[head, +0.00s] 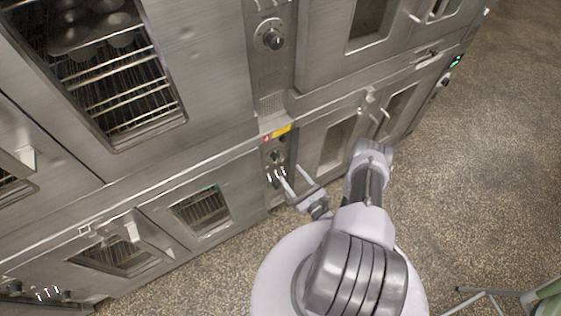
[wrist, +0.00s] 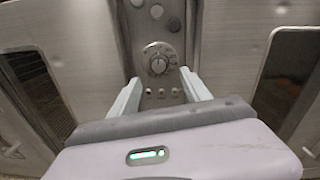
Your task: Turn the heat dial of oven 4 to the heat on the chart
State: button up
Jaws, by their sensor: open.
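A round heat dial (wrist: 159,62) with a pale scale ring sits on a narrow steel control panel, in the middle of the wrist view. The same panel shows in the head view, with its dial (head: 275,156) on the lower oven row. My gripper (wrist: 161,77) is open and empty, its two fingers pointing at the panel with the dial between and beyond them. In the head view my gripper (head: 291,176) is just in front of this panel. I cannot tell whether the fingers touch anything. No oven number or heat chart is readable.
Another dial (head: 270,38) sits on the upper oven panel. A yellow label (head: 281,131) is above the lower panel. Small buttons (wrist: 162,92) line up below the dial. Oven doors with windows (head: 201,209) flank the panel. Speckled floor (head: 480,170) is open at right; a metal-legged object (head: 490,294) stands bottom right.

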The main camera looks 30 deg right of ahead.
aim_at(279, 159)
jog(key=w, duration=0.2)
jog(key=w+b, duration=0.1)
jog(key=w, duration=0.2)
jog(key=w+b, duration=0.1)
jog(key=w, duration=0.2)
jog(key=shift+w+a, duration=0.1)
jog(key=shift+a, duration=0.3)
grip_shut()
